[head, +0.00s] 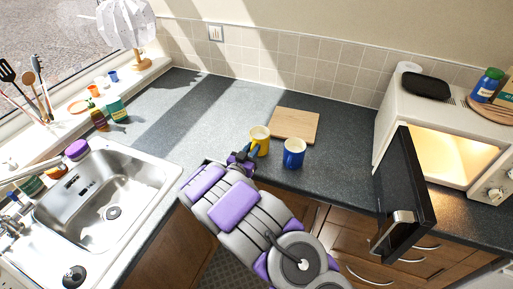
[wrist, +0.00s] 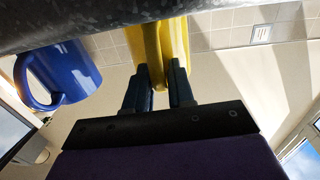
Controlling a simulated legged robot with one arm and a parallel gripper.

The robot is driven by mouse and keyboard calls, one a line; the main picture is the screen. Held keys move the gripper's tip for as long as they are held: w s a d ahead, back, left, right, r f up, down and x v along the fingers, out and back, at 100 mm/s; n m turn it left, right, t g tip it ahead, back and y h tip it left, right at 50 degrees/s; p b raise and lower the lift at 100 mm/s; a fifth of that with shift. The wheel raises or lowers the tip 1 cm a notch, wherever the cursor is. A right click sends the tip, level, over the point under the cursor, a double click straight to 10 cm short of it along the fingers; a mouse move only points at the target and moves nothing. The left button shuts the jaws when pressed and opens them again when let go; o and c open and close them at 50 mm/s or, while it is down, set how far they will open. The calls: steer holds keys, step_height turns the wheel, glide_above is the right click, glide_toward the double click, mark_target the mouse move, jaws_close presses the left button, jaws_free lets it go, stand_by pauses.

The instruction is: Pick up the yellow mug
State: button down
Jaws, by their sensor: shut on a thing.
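The yellow mug (head: 260,139) stands upright at the front part of the dark worktop, left of the blue mug (head: 293,153). My gripper (head: 249,152) reaches it from the front left. In the wrist view, which looks upside down, my gripper (wrist: 159,75) is shut on the yellow mug (wrist: 152,42), with one finger on each side of a narrow yellow part, apparently the handle. The mug's top is out of that view. The blue mug (wrist: 62,75) shows close beside it there. I cannot tell whether the yellow mug touches the worktop.
A wooden board (head: 295,124) lies just behind the mugs. A microwave (head: 456,135) with its door (head: 405,190) open stands at the right. A steel sink (head: 105,195) is at the left. The worktop (head: 215,115) left of the mugs is clear.

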stand_by(0.4)
steer(key=shift+r+p, duration=0.65)
steer(key=shift+r, duration=1.1)
steer(key=s+d+r+p, duration=0.1)
steer(key=s+d+p, duration=0.1)
steer(key=s, duration=1.3)
steer(key=shift+s+d+r, duration=0.15)
steer(key=shift+s+r, duration=0.15)
steer(key=shift+s, duration=0.05)
stand_by(0.8)
